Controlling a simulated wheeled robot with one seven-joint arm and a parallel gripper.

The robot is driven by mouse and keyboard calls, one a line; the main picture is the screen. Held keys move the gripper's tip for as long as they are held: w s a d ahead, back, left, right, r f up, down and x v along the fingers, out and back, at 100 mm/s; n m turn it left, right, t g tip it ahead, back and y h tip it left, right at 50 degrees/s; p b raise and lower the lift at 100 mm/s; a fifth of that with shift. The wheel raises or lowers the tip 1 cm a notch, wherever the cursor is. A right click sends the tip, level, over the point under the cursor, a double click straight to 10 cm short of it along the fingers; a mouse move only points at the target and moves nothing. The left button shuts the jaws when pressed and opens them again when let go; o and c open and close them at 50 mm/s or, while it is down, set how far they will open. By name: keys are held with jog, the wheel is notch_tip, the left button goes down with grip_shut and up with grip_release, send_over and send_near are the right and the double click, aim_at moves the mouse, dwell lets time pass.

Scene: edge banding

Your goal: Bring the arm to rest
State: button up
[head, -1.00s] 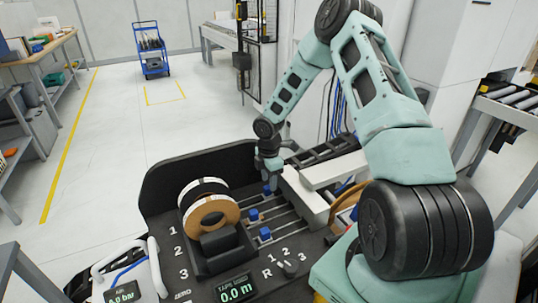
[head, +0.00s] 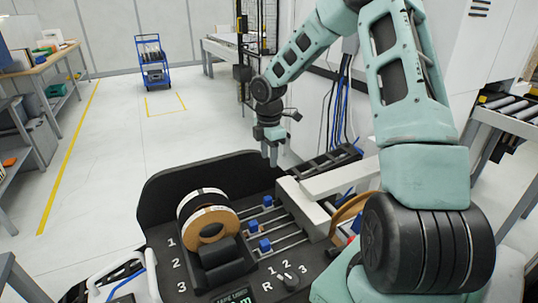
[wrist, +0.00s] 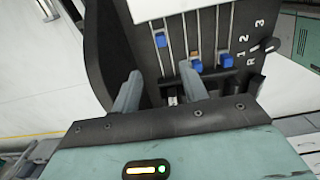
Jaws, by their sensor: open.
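My gripper (head: 270,154) hangs fingers-down above the back of the black machine panel in the head view. Its two fingers also show in the wrist view (wrist: 160,92), apart, with nothing held between them. The fingers are clear of the blue sliders, and a gap shows between the fingertips and the panel. My arm is raised and bent, reaching out from the right side of the head view.
The black panel (head: 160,192) carries tape rolls (head: 208,218), several blue slider knobs (head: 265,245) on rods and a selector knob (head: 291,282). A white block (head: 303,207) stands close right of the rods. A blue cart (head: 152,62) is far back. Open floor lies left.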

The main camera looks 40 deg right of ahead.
dwell(0.3)
jog(key=s+a+r+m, duration=0.1)
jog(key=s+a+r, duration=0.2)
jog(key=a, duration=0.8)
jog(key=s+a+r+m, duration=0.15)
jog(key=s+a, duration=0.25)
jog(key=a, duration=0.7)
jog(key=s+a+r+m, duration=0.2)
jog(key=s+a, duration=0.4)
jog(key=s, duration=0.4)
jog(key=s+a+r+m, duration=0.2)
jog(key=s+a, duration=0.5)
jog(key=s, duration=0.4)
jog(key=shift+r+y, duration=0.25)
jog(key=shift+y, duration=0.05)
jog(key=shift+s+a+m, duration=0.1)
jog(key=shift+m, duration=0.25)
jog(key=shift+c, duration=0.8)
